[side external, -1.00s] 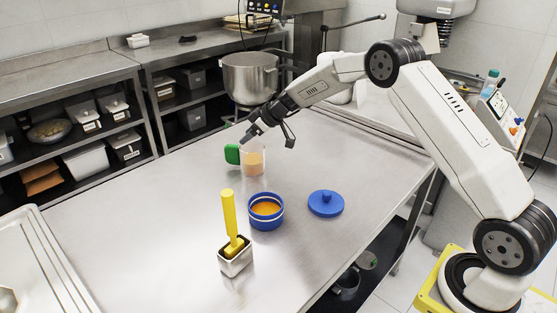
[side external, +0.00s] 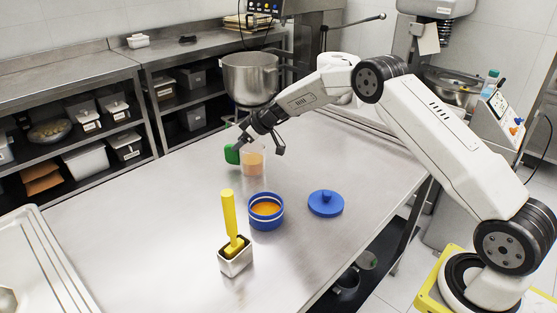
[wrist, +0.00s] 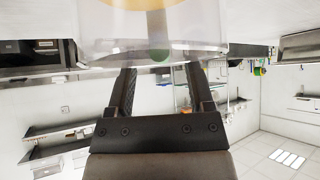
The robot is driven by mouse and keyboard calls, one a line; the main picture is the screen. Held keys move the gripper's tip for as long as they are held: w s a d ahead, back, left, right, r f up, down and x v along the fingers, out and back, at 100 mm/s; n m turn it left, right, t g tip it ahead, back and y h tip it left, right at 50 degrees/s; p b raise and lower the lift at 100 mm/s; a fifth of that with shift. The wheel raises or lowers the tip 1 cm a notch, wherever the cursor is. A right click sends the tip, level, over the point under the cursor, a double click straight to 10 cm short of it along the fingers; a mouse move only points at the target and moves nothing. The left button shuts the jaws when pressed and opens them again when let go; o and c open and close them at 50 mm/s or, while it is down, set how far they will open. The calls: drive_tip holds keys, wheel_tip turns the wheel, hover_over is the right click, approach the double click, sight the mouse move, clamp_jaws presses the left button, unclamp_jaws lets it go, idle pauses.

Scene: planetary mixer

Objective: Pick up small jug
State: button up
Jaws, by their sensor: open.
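The small jug (side external: 253,161) is clear, with orange contents low inside and a green handle (side external: 232,153) on its left. It stands upright on the steel table. My gripper (side external: 241,143) is at the jug's upper part, close to the green handle. In the wrist view, my gripper (wrist: 159,78) has its two fingers apart with nothing clearly between them. The clear jug (wrist: 150,38) fills the top of that view just beyond the fingertips, with a green spot showing through it. I cannot tell whether the fingers touch it.
A blue pot (side external: 266,221) with orange contents stands in front of the jug. A blue lid (side external: 326,203) lies to its right. A yellow-handled tool (side external: 230,220) stands in a metal holder (side external: 235,262). A steel mixing bowl (side external: 249,78) is behind. The table's left part is clear.

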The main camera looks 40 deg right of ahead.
drive_tip(key=shift+x, duration=1.95)
clamp_jaws()
idle(0.3)
